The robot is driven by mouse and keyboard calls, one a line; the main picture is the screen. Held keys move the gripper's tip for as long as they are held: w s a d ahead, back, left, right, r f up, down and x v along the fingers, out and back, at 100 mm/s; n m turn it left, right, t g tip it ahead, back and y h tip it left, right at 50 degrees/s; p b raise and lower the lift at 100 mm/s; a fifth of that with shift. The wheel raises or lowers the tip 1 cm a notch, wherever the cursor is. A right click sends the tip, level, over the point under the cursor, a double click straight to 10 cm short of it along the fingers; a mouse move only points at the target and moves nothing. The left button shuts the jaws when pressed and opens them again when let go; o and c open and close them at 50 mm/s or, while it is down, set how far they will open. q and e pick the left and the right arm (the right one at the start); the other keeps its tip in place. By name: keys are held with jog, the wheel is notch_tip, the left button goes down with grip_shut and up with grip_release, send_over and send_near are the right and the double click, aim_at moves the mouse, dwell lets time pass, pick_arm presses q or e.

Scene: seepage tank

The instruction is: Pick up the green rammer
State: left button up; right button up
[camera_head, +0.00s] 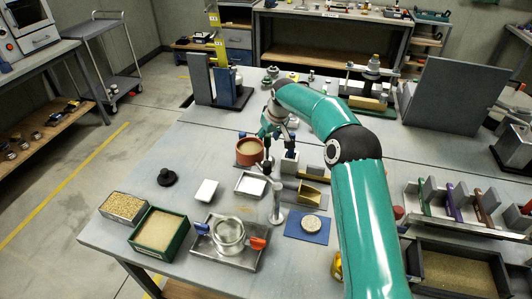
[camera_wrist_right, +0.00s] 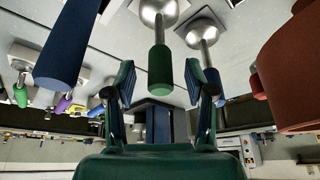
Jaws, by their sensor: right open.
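In the right wrist view a green rammer handle (camera_wrist_right: 160,68) points toward the camera, with a rounded metal part at its far end. My right gripper (camera_wrist_right: 159,76) is open, with a finger on either side of the handle in the picture; contact is not visible. In the head view my right gripper (camera_head: 272,130) points down over the middle of the table, just beyond a red-brown bowl (camera_head: 250,152). I cannot clearly make out the green rammer in the head view. My left gripper is not in view.
In the wrist view, another metal tool (camera_wrist_right: 207,35) stands close right of the green handle, a blue handle (camera_wrist_right: 65,45) at left. The head view shows a green tray of sand (camera_head: 160,230), a metal ring (camera_head: 228,232) in a pan and a blue plate (camera_head: 307,227).

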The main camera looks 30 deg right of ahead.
jog(key=shift+w+f, duration=0.15)
jog(key=shift+f, duration=0.3)
grip_shut()
jog(key=shift+r, duration=0.25)
notch_tip(320, 180, up, 10)
jog(key=p, duration=0.8)
jog(key=shift+w+f, duration=0.1)
notch_tip(320, 180, up, 10)
jog(key=b, duration=0.1)
jog(key=shift+f, duration=0.25)
